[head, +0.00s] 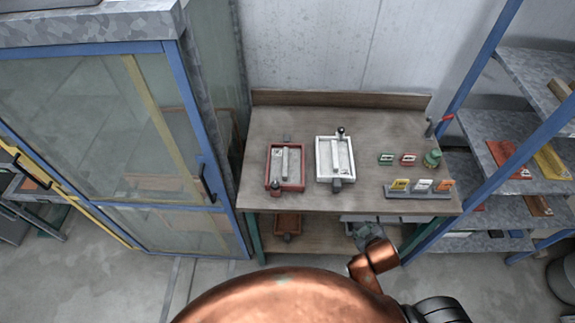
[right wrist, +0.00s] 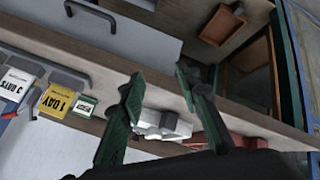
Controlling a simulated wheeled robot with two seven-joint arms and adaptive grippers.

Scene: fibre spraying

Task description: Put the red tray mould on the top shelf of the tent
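The red tray mould (head: 299,168) lies on the wooden table, left of a white tray mould (head: 324,150). A small knob-like part sits at its front edge. The tent, taken as the blue-framed cabinet (head: 188,110) with clear panels, stands at the left with its door closed; its top shelf cannot be made out. My right gripper (head: 368,236) is low at the table's front edge. In the right wrist view my right gripper (right wrist: 159,76) has its fingers apart and empty, with the red mould (right wrist: 238,142) partly visible behind them. My left gripper is out of view.
The table (head: 250,128) also holds several coloured tags, a card holder (head: 415,193) and a green item (head: 432,158). An orange-brown tray (head: 287,224) is on the shelf beneath. A blue-framed rack (head: 490,95) stands at the right. The tent's door handle (head: 207,180) faces the table.

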